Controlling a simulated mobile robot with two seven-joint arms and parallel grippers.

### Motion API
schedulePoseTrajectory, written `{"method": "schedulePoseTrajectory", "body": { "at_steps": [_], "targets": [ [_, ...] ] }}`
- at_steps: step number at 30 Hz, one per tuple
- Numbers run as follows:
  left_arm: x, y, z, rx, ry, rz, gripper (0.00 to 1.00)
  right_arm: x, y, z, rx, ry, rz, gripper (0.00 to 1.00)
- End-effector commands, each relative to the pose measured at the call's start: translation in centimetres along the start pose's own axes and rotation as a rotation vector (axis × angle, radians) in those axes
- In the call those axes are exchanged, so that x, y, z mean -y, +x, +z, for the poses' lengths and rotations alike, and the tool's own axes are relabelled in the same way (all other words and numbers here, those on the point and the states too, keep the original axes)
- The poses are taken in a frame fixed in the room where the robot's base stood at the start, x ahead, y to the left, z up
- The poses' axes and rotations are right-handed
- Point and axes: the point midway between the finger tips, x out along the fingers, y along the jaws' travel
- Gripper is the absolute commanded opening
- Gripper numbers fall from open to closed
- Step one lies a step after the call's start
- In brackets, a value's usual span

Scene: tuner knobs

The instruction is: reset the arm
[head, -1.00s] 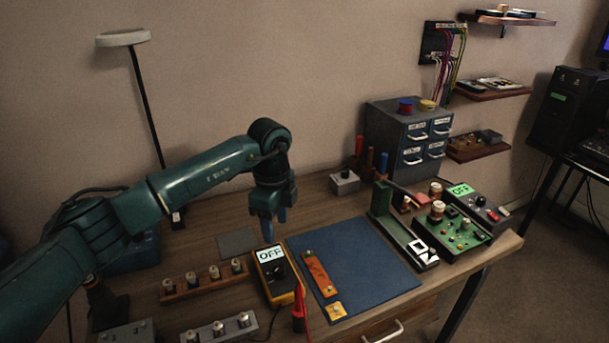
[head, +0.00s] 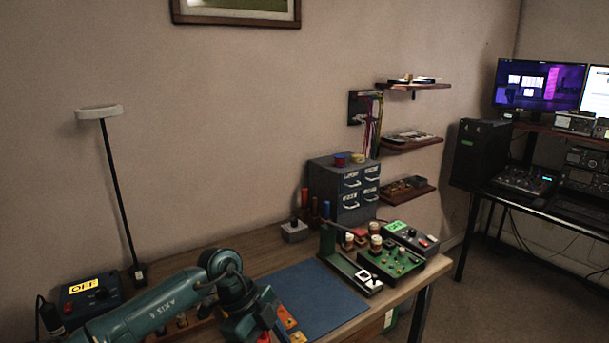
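My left arm comes in from the lower left, green with dark joints. Its wrist and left gripper (head: 250,324) hang low at the bottom edge, in front of the left side of the blue mat (head: 315,295). The fingers are hidden or cut off, so I cannot tell whether they are open or shut. An orange strip (head: 286,316) on the mat shows just right of the gripper. My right gripper is not in view.
A blue box with a yellow OFF display (head: 85,288) stands behind the arm. A lamp (head: 98,112) rises at left. At right are a green circuit board (head: 388,264), a box with a green display (head: 408,234) and a drawer cabinet (head: 345,188). The mat's right part is clear.

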Motion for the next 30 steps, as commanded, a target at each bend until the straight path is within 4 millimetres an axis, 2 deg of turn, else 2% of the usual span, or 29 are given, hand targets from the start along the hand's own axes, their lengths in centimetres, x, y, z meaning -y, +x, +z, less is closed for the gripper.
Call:
{"method": "schedulePoseTrajectory", "body": {
  "at_steps": [1, 3, 5, 6, 8, 9, 11, 14, 17, 19, 21, 24, 27, 30],
  "targets": [
    [-0.7, 2.0, -2.5, -0.129, 0.049, -0.021, 0.5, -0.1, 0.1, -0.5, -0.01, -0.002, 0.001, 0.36],
    [-1.4, 3.9, -6.5, -0.338, 0.116, -0.091, 0.5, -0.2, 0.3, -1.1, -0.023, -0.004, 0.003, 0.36],
    [-1.7, 4.6, -9.9, -0.525, 0.152, -0.187, 0.5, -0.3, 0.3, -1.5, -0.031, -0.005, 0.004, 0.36],
    [-1.9, 4.7, -11.8, -0.644, 0.16, -0.266, 0.5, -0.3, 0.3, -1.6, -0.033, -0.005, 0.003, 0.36],
    [-2.1, 4.2, -14.1, -0.806, 0.141, -0.406, 0.5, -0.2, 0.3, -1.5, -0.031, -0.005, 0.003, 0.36],
    [-2.0, 3.5, -15.0, -0.894, 0.111, -0.508, 0.5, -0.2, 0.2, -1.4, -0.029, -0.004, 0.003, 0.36],
    [-1.9, 2.4, -15.4, -0.998, 0.037, -0.667, 0.5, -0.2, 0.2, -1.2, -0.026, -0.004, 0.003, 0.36],
    [-1.9, 1.0, -13.6, -1.079, -0.156, -0.929, 0.5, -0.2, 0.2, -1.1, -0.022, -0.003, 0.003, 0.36],
    [-2.9, 0.9, -9.4, -1.046, -0.412, -1.147, 0.5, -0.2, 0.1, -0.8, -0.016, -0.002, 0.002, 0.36],
    [-4.6, 1.9, -5.8, -0.962, -0.612, -1.253, 0.5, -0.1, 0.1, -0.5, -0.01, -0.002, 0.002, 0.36],
    [-7.3, 3.7, -1.9, -0.838, -0.818, -1.308, 0.5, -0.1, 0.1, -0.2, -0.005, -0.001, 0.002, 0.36],
    [-12.3, 7.0, 2.3, -0.64, -1.072, -1.296, 0.5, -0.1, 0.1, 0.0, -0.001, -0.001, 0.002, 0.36],
    [-17.2, 9.9, 4.7, -0.479, -1.245, -1.222, 0.5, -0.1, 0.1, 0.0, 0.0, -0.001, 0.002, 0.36],
    [-21.2, 11.9, 5.8, -0.371, -1.351, -1.14, 0.5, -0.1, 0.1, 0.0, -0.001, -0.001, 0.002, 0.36]
  ]
}}
